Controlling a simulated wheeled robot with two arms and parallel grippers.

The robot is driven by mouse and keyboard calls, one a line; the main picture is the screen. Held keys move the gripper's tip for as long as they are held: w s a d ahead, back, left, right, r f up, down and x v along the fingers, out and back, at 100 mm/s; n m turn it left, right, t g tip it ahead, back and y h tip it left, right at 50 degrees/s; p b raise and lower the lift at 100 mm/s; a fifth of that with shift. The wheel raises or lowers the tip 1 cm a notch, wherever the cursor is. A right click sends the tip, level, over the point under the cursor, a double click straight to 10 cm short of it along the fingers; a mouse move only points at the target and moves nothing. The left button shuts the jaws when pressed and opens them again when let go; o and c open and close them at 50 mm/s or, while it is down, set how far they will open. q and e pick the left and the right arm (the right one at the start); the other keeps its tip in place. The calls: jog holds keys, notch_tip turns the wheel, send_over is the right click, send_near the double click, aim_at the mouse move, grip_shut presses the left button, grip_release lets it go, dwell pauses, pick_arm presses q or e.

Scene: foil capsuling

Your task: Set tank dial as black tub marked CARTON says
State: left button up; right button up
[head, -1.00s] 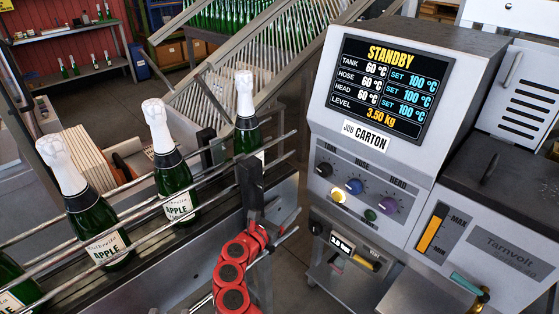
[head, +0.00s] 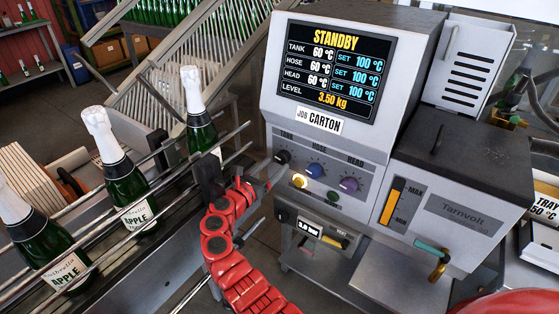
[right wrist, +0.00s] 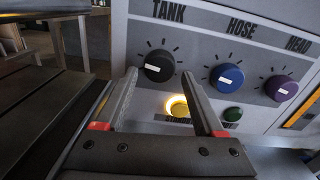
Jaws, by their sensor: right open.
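The black TANK dial (head: 282,157) is at the left of the knob row on the grey glue tank unit (head: 405,270), and it shows close in the right wrist view (right wrist: 159,66). Its white mark points left. The display (head: 335,70) reads STANDBY, with TANK 60 °C and SET 100 °C. A label (head: 319,121) below it reads JOB CARTON. My right gripper (head: 272,178) is open and empty, just in front of the panel. In the right wrist view its fingers (right wrist: 160,82) stand left and right of the TANK dial, apparently short of it. No black tub marked CARTON shows. My left gripper is out of view.
A blue HOSE dial (head: 315,171) and purple HEAD dial (head: 348,185) sit right of the TANK dial. A lit yellow button (head: 299,181) is just below. Bottles (head: 127,185) stand on the railed conveyor at left. A white TRAY sign (head: 544,205) shows at the right edge.

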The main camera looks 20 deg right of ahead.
aim_at(281, 160)
jog(key=shift+x, duration=1.9)
jog(key=c, duration=1.1)
